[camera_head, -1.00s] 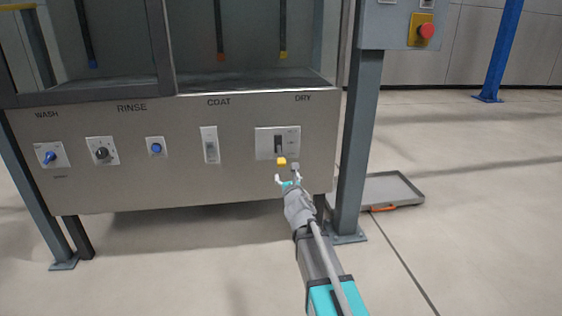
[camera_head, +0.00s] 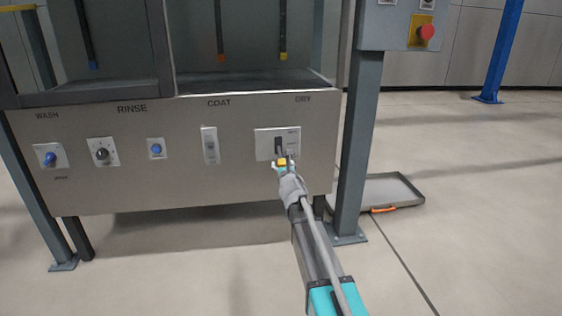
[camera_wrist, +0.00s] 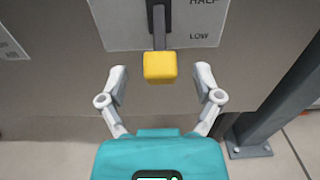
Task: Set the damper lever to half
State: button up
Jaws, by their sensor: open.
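The damper lever has a yellow knob (camera_wrist: 160,67) on a grey stem (camera_wrist: 159,28) that runs in a dark vertical slot. Its white plate (camera_head: 262,144) sits under the DRY label. In the wrist view the plate reads HALF and, below it, LOW; the knob hangs lower than the LOW mark. My gripper (camera_wrist: 162,88) is open, with one finger on each side just short of the knob. In the head view my gripper (camera_head: 284,166) is right at the yellow knob (camera_head: 282,161) and partly overlaps it. I see no finger touching the knob.
Left on the same panel are a COAT switch (camera_head: 209,145), a blue button (camera_head: 156,148), a black dial (camera_head: 102,152) and a blue knob (camera_head: 50,158). A grey post (camera_head: 357,150) stands close right of my gripper. A grey tray (camera_head: 400,188) lies on the floor beyond.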

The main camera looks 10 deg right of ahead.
aim_at(281, 160)
jog(key=shift+w, duration=1.85)
grip_shut()
